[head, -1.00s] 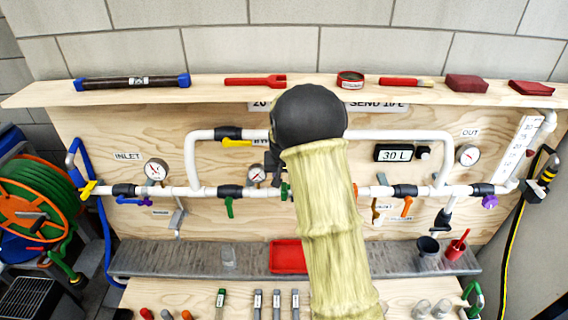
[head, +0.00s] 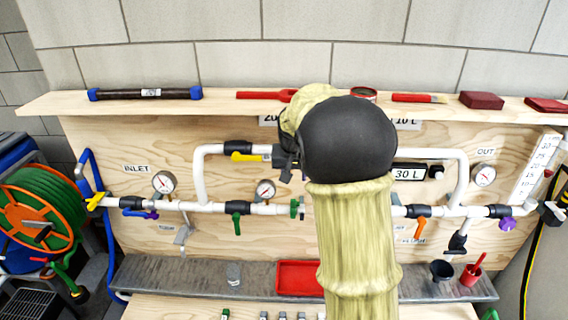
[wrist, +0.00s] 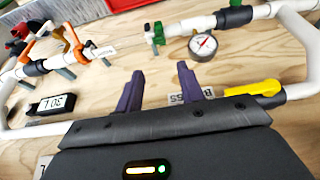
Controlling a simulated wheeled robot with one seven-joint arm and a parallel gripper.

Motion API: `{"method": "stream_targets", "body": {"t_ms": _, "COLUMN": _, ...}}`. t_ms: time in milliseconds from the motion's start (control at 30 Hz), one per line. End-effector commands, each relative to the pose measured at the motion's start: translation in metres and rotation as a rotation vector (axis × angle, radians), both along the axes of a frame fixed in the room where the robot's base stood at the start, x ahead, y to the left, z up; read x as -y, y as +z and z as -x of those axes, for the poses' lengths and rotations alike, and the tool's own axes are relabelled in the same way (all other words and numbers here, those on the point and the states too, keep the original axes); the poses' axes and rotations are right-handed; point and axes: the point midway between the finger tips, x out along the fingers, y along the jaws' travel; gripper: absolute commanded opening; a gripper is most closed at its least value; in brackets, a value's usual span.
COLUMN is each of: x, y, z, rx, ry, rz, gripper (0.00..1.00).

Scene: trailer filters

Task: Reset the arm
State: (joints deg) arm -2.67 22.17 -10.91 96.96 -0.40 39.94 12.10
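My gripper (wrist: 162,80) shows in the wrist view with its two purple fingers apart and nothing between them. It is in front of the wooden panel (wrist: 150,120), and I cannot tell the distance. In the head view my arm rises up the middle. Its black joint and tan sleeve hide part of the panel, and only a dark bit of the gripper end (head: 283,160) shows left of the joint.
White pipes (head: 199,175) with colored valves and gauges run across the panel. A shelf (head: 70,104) above holds tools and a red tin (head: 364,94). A grey ledge (head: 150,275) below holds a red tray (head: 297,278) and cups. A green hose reel (head: 40,212) stands left.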

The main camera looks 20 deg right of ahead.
Motion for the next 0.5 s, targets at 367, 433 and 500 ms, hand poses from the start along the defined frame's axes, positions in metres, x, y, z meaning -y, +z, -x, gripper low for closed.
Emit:
{"method": "stream_targets", "body": {"t_ms": 367, "x": -0.015, "y": -0.026, "z": 0.045, "rx": -0.032, "ry": 0.057, "rz": -0.016, "gripper": 0.38}}
{"method": "stream_targets", "body": {"t_ms": 433, "x": -0.023, "y": -0.039, "z": 0.068, "rx": -0.047, "ry": 0.087, "rz": -0.023, "gripper": 0.38}}
{"method": "stream_targets", "body": {"t_ms": 500, "x": -0.031, "y": -0.051, "z": 0.093, "rx": -0.063, "ry": 0.120, "rz": -0.027, "gripper": 0.38}}
